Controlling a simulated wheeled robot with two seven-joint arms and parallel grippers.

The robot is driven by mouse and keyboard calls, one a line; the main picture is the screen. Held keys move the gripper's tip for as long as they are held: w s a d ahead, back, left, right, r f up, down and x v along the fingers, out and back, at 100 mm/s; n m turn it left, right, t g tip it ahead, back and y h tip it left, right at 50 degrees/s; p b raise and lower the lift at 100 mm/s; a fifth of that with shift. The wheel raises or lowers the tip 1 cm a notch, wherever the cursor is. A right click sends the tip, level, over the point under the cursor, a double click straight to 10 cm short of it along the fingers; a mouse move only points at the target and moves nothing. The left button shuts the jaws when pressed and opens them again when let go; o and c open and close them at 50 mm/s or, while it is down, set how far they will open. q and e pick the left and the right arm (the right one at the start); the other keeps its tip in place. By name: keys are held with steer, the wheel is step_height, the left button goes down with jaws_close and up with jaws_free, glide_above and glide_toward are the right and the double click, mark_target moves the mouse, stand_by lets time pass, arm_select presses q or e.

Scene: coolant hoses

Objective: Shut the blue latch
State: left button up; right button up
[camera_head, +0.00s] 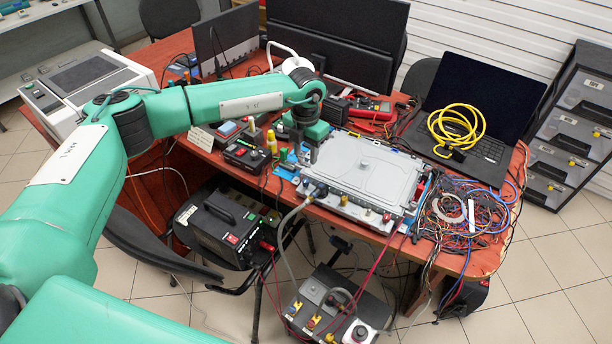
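My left gripper (306,155) points down over the left end of a grey, flat-lidded unit (369,170) on the red-brown table. Its fingers are small and dark here, and I cannot tell whether they are open or shut. A small light-blue part (287,172), which looks like the blue latch, sits at the unit's left end, just left of and below the fingertips. It is too small to tell whether the latch is open or shut, or whether the gripper touches it. My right gripper is not in view.
A tangle of wires (468,218) lies right of the unit. A laptop (478,112) with a coiled yellow cable (456,128) stands behind it. Small yellow-topped items (271,141) and black boxes (247,154) crowd the left. A grey hose (283,238) hangs over the front edge.

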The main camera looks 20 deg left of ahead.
mark_target(306, 180)
arm_select(q)
step_height(306, 180, down, 10)
steer(key=shift+r+p, duration=0.25)
steer(key=shift+p, duration=0.55)
steer(key=shift+f, duration=0.5)
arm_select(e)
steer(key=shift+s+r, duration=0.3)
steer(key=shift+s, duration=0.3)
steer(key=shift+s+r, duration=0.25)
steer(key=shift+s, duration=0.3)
